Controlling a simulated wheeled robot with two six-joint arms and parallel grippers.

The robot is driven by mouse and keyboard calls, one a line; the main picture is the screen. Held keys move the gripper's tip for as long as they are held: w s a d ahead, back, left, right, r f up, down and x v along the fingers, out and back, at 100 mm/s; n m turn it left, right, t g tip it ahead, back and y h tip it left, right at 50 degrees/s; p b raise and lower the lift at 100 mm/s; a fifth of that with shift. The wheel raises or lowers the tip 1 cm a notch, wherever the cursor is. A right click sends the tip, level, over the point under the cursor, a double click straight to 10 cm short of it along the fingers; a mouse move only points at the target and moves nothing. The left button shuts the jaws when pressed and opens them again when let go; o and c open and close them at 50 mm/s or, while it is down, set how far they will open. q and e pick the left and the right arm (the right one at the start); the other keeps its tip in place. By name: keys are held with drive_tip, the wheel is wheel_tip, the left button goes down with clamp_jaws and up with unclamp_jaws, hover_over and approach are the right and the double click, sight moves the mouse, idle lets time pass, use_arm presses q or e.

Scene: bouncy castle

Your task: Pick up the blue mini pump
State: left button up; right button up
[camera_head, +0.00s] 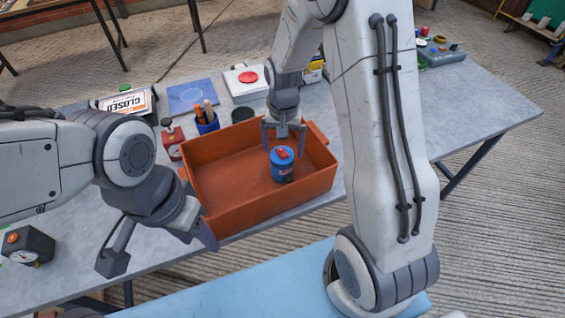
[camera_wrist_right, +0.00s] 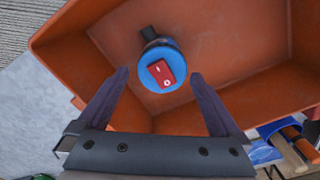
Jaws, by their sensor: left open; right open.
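The blue mini pump (camera_head: 283,166) stands upright inside the orange crate (camera_head: 222,146), towards its right side. It has a blue top with a red switch, and it shows from above in the right wrist view (camera_wrist_right: 161,72). My right gripper (camera_head: 284,146) is open just above and behind the pump, pointing down into the crate. In the right wrist view its two fingers (camera_wrist_right: 160,85) are spread, with the pump ahead between and beyond the tips. My left gripper (camera_head: 160,250) is open and empty in front of the crate's left side, apart from the pump.
A dark gauge box (camera_head: 28,246) is at the left. The table's right part (camera_head: 470,105) is mostly clear.

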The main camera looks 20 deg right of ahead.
drive_tip(key=f, duration=0.3)
drive_tip(key=f+p, duration=0.1)
drive_tip(key=f, duration=0.3)
drive_tip(key=shift+a+f, duration=0.2)
drive_tip(key=shift+f, duration=0.05)
drive_tip(key=shift+w, duration=0.1)
clamp_jaws()
